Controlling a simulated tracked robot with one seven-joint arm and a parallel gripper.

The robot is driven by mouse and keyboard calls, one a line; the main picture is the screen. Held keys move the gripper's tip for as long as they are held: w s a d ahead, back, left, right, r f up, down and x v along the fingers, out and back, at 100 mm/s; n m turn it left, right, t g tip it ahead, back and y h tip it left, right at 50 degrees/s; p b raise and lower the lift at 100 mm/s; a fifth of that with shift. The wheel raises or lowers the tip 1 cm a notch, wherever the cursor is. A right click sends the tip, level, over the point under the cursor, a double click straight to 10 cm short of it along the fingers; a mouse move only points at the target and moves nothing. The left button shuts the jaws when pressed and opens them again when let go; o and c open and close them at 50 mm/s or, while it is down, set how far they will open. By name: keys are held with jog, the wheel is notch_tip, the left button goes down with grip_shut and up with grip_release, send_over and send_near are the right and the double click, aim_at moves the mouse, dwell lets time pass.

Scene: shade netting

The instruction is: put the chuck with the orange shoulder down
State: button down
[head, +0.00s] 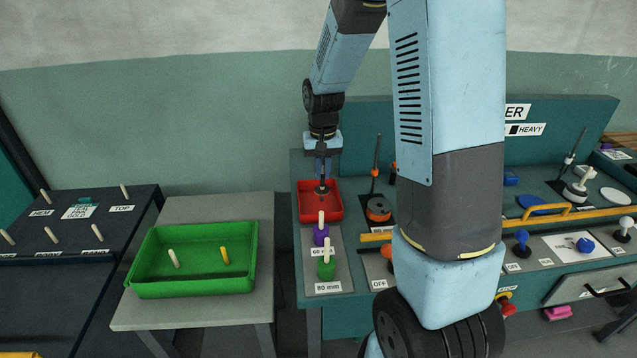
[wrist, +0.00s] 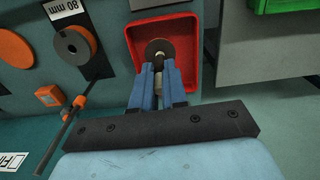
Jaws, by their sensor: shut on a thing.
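My gripper (head: 322,176) points down over the red tray (head: 305,208) in the head view. In the wrist view its blue fingers (wrist: 160,82) are shut on a slim chuck with a pale part (wrist: 163,100) between them. A dark round disc (wrist: 157,47) shows just past the fingertips, inside the outline of the red tray. I cannot tell whether the disc belongs to the chuck or touches the tray floor. No orange shoulder shows clearly on the held piece; the fingers hide part of it.
A purple-shouldered chuck (head: 321,236) and a green one (head: 326,268) stand in front of the red tray. An orange spool (head: 378,209) and an upright rod (head: 376,160) stand close on its right. A green tray (head: 150,285) with two pegs lies left.

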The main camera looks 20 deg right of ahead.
jog(key=shift+w+f, duration=1)
jog(key=shift+f, duration=1.85)
jog(key=c, duration=1.2)
grip_release()
jog(key=shift+o, duration=0.2)
jog(key=shift+w, duration=0.1)
notch_tip(320, 180, up, 12)
jog(key=s+r+n+t, duration=0.1)
jog(key=s+r+t, duration=0.2)
jog(key=s+r, duration=0.95)
jog(key=s+r+n+t, duration=0.1)
jog(key=s+r+t, duration=0.1)
jog(key=s, duration=1.3)
jog(key=shift+d+r+t, duration=0.25)
jog(key=shift+r+t, duration=0.05)
jog(key=shift+r, duration=0.55)
